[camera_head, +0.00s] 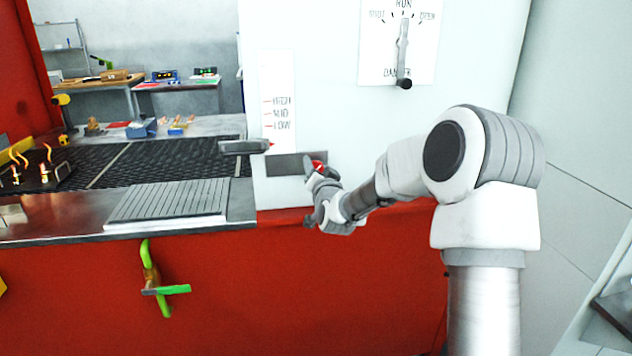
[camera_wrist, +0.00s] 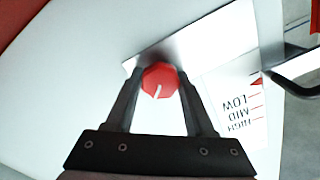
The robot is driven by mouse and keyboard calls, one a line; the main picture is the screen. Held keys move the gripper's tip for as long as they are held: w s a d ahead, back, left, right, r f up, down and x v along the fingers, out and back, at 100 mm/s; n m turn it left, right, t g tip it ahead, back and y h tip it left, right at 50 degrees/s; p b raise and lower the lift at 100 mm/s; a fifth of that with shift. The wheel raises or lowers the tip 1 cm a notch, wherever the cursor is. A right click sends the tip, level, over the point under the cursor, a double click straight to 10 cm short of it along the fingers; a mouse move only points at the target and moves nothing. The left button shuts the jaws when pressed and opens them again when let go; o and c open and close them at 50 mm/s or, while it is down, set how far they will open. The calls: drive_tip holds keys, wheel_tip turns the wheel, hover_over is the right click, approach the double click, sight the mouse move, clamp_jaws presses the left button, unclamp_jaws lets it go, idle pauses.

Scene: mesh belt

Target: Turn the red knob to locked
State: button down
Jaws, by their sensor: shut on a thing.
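The red knob (camera_head: 318,166) sits on a grey plate (camera_head: 284,165) on the white machine front, partly hidden by my gripper in the head view. In the wrist view the red knob (camera_wrist: 160,82) shows a white pointer line, slightly tilted from upright in that picture. My gripper (camera_head: 314,172) reaches the knob from the right. In the wrist view its fingers (camera_wrist: 160,90) stand on either side of the knob, shut on it. I cannot read any locked marking around the knob.
A HIGH/MID/LOW scale (camera_head: 277,105) with a grey handle (camera_head: 244,147) is left of the knob. A RUN/DAMPER lever (camera_head: 403,50) is above right. A mesh belt (camera_head: 150,155) lies left. A green handle (camera_head: 160,280) hangs on the red front below.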

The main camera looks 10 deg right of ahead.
drive_tip(key=m+b, duration=0.4)
drive_tip(key=shift+d+f+m, duration=0.1)
drive_tip(key=shift+f+m, duration=0.2)
drive_tip(key=shift+r+m+b, duration=0.15)
drive_tip(key=shift+m+b, duration=1.65)
drive_tip(key=shift+m, duration=0.1)
drive_tip(key=shift+c, duration=1.3)
unclamp_jaws()
drive_tip(key=s+p, duration=0.2)
drive_tip(key=s, duration=1.5)
drive_tip(key=shift+s, duration=0.2)
